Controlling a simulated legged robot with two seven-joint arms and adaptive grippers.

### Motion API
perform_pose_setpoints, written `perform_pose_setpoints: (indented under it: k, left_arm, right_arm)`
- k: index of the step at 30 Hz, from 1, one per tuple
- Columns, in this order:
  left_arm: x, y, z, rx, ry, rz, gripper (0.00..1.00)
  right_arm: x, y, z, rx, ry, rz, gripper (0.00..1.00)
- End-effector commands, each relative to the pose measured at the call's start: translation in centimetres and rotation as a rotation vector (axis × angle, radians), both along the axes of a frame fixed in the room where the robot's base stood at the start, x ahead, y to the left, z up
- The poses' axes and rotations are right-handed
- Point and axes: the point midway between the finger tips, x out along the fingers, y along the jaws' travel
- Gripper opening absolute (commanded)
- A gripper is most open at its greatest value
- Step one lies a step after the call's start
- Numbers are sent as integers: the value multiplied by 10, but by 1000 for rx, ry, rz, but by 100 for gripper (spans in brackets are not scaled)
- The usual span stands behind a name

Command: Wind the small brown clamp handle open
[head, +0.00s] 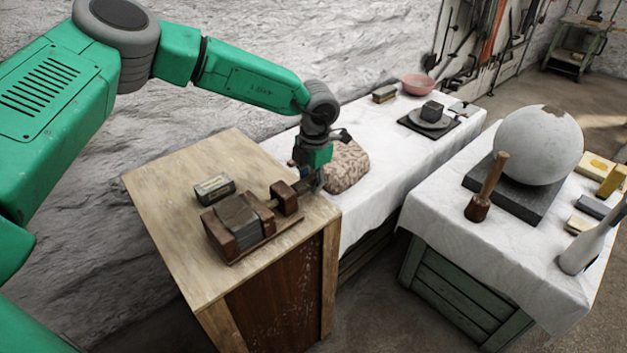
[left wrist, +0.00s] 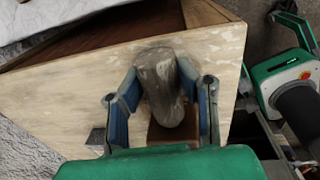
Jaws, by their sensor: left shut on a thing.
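The wooden clamp (head: 218,236) lies on the pale wooden cabinet top (head: 180,165) in the head view, with a grey block (head: 237,213) between its brown jaws. A brown end block (head: 286,198) stands at its right end. My left gripper (head: 316,183) is at that end, by the cabinet's right edge. In the left wrist view the small brown clamp handle (left wrist: 158,75) is between the two blue-lined fingers of my left gripper (left wrist: 160,95), which is shut on it. In the head view the gripper mostly hides the handle. My right gripper is not in view.
A grey box (head: 214,188) sits behind the clamp. On the right, another covered table holds a plaster sphere (head: 538,145) and a mallet (head: 488,190).

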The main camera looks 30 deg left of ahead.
Motion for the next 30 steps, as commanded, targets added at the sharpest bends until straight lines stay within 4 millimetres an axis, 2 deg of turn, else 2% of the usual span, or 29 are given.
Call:
perform_pose_setpoints:
  k: [10, 19, 30]
  left_arm:
    - [0, -5, 6, 63, -30, -8, 0]
    - [1, -6, 7, 262, -112, -10, 0]
    - [1, -9, 5, 480, -208, -10, 0]
  right_arm:
    - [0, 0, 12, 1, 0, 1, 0]
    - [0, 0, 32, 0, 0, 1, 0]
    - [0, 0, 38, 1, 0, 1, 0]
